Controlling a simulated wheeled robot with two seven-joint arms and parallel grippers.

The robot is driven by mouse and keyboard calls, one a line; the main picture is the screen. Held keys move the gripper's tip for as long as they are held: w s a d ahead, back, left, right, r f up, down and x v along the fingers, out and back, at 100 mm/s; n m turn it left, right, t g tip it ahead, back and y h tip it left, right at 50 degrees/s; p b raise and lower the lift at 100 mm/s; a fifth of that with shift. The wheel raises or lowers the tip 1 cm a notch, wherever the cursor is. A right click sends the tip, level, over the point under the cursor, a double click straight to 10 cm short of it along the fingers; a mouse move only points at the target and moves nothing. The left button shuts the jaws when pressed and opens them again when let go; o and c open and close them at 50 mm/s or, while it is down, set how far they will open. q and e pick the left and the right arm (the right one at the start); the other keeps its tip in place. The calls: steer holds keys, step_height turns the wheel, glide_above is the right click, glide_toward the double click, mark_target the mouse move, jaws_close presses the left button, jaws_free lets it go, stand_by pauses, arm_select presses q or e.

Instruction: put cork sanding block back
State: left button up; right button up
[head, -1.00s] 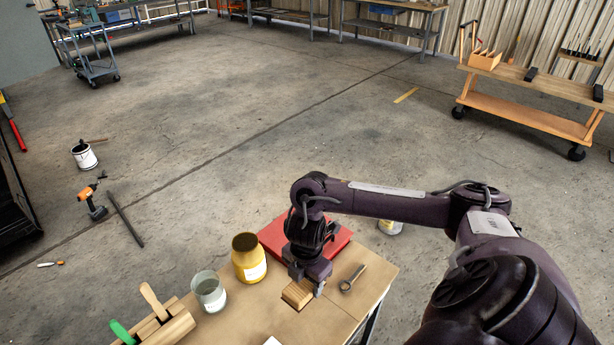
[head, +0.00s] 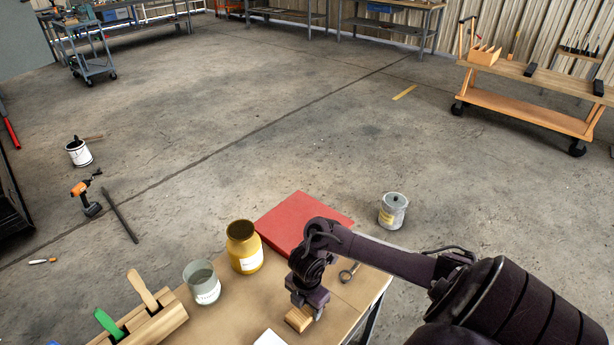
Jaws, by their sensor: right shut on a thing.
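The cork sanding block (head: 298,319) is a small tan block near the front right part of the wooden table (head: 232,319). My right gripper (head: 308,303) points down over it and is shut on it. The fingers hide part of the block, and I cannot tell whether it touches the table top. My left gripper is not in view.
A yellow jar (head: 244,249), a glass jar (head: 203,284) and a wooden holder with handled tools (head: 150,322) stand left of my gripper. A red case (head: 300,222) lies behind it. A ring-ended metal tool (head: 348,273) lies right. A paint can (head: 393,211) stands on the floor.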

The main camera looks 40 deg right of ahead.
step_height(320, 180, down, 2)
steer(key=o, duration=1)
steer(key=shift+r, duration=0.1)
steer(key=shift+w+r, duration=0.1)
steer(key=shift+r, duration=0.25)
step_height(320, 180, up, 10)
steer(key=p, duration=0.3)
steer(key=shift+r+p, duration=0.3)
steer(key=shift+r, duration=0.3)
